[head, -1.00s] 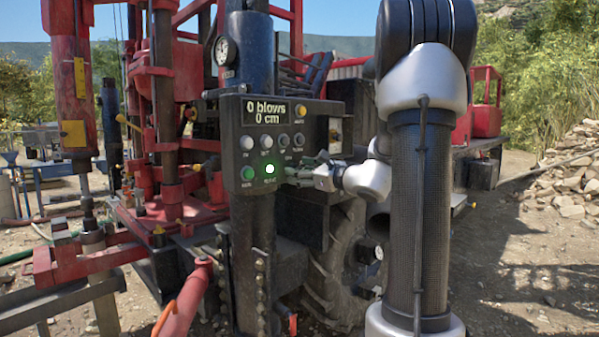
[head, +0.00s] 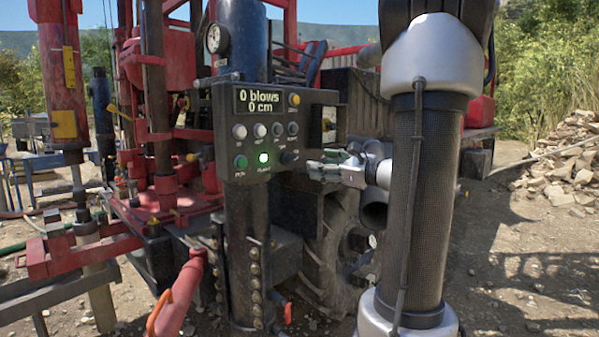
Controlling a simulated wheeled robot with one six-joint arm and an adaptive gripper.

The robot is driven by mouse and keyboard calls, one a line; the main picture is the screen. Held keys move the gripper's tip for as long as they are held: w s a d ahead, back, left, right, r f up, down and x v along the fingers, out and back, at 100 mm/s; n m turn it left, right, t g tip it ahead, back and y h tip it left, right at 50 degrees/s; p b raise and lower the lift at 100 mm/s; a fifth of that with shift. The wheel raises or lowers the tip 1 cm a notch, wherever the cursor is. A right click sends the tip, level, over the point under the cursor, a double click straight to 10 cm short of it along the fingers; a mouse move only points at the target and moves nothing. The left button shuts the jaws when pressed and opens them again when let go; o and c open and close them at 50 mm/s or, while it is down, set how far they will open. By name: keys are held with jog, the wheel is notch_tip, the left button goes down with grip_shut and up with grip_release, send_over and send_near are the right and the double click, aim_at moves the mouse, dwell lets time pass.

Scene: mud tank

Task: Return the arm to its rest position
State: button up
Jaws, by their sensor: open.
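My gripper (head: 312,168) is in the middle of the head view, open with nothing visible between its fingers. It points left towards the lower right corner of the black control panel (head: 227,112), with a small gap in the picture between the fingertips and the panel edge. My arm stands bent on the right, its dark textured link upright and partly covering the machine behind. The panel display (head: 258,101) reads "0 blows 0 cm". A button in the lower row (head: 263,158) glows green-white.
The red drilling rig (head: 165,190) fills the left and centre. A large tyre (head: 335,250) stands below my gripper. A red pipe (head: 178,295) rises in the foreground. A rubble heap (head: 565,160) lies at the right; bare ground (head: 530,270) is open at the lower right.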

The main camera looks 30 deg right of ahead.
jog(key=s+a+f+n+g, duration=0.4)
jog(key=s+f+n+g, duration=0.2)
jog(key=s+f+n, duration=0.15)
jog(key=s+a+f+n+g, duration=0.4)
jog(key=s+f+n+g, duration=0.15)
jog(key=s+f, duration=0.25)
jog(key=s+r+n+g+h, duration=0.1)
jog(key=s+n+g+h, duration=0.25)
jog(key=s+n, duration=0.6)
jog(key=w+a+r+n+t+h, duration=0.1)
jog(key=w+a+r+n+t, duration=0.1)
jog(key=n, duration=0.4)
jog(key=shift+w+a+r+n, duration=0.35)
jog(key=shift+w+a+r, duration=0.1)
jog(key=shift+a+r, duration=0.65)
jog(key=shift+a+f, duration=0.1)
jog(key=shift+f, duration=0.05)
